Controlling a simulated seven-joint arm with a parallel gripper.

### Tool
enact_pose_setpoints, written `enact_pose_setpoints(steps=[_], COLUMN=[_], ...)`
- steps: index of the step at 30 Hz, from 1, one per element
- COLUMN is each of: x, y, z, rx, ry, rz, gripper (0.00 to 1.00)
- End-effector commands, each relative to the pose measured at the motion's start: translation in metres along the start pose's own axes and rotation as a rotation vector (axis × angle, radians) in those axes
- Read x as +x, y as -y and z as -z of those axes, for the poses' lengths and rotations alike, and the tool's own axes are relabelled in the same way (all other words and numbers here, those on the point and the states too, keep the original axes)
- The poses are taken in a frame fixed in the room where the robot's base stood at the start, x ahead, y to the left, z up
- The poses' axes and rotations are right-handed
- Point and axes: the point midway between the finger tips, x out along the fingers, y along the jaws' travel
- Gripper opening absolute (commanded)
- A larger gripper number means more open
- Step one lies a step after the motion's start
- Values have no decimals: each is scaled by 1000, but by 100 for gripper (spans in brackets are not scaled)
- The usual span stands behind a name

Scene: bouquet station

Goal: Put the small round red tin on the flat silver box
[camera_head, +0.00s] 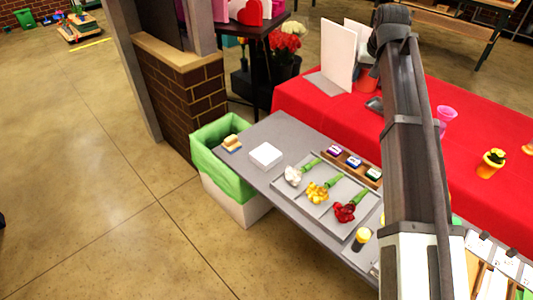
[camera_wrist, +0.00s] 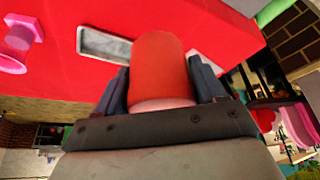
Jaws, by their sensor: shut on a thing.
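The round red tin (camera_wrist: 160,65) is between the two fingers of my gripper (camera_wrist: 162,82) in the wrist view. My gripper is shut on it, with a finger against each side. The flat silver box (camera_wrist: 103,44) lies on the red tabletop just beyond the tin, which covers part of it in the wrist view. In the head view, the silver box (camera_head: 374,104) shows at the left edge of my arm, which hides part of it. I cannot tell the height of the tin above the table.
The red table (camera_head: 310,96) also holds a white upright card (camera_head: 339,55), a pink cup (camera_head: 446,115) and a small orange pot (camera_head: 489,166). A grey table (camera_head: 262,136) in front carries flowers on trays and a white box (camera_head: 266,156). Red cloth around the silver box is mostly clear.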

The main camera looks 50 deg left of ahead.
Motion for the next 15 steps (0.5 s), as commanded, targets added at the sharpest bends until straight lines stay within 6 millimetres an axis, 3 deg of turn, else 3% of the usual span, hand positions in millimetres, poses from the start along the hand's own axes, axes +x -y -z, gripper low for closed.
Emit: enact_pose_setpoints(steps=[1, 3, 15], x=[-2, -5, -27], y=[22, 49, 192], z=[-6, -13, -63], rx=[-21, -45, -182], ry=[0, 0, -2], rz=[9, 20, 82], gripper=[36, 36, 36])
